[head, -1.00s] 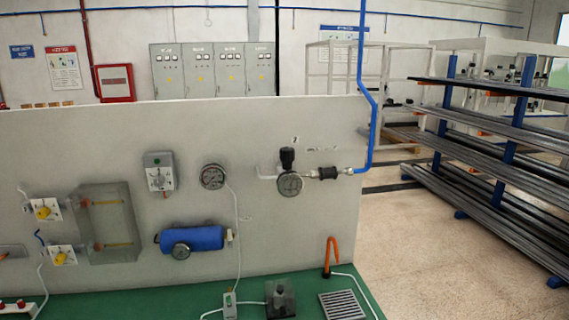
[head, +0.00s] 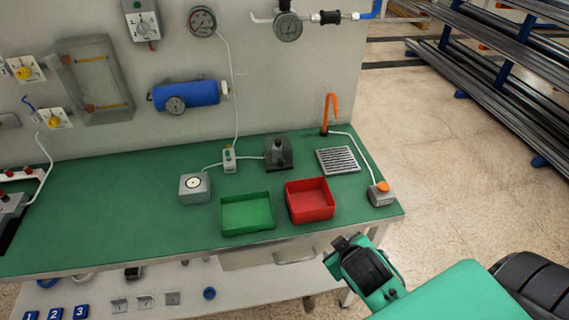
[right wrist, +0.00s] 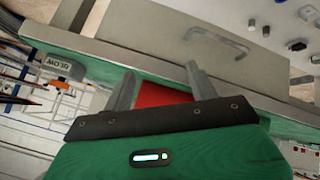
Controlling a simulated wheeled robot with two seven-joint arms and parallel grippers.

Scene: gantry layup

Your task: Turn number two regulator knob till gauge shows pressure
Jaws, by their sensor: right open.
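A regulator with a round dial gauge (head: 288,26) is on the grey panel at the top of the head view. Its black knob (head: 284,5) is cut by the top edge. The gauge's needle reading is too small to tell. My right gripper (head: 345,243) is in front of the bench's front edge, well below and right of the regulator, touching nothing. In the right wrist view the gripper (right wrist: 160,90) has its two fingers apart with nothing held. My left gripper is not in view.
The green bench top (head: 130,225) holds a green tray (head: 247,228), a red tray (head: 310,212), a grey button box (head: 194,197) and an orange-topped box (head: 380,196). An orange hook (head: 326,115) stands up near the panel. Pipe racks (head: 480,60) stand right; floor between is clear.

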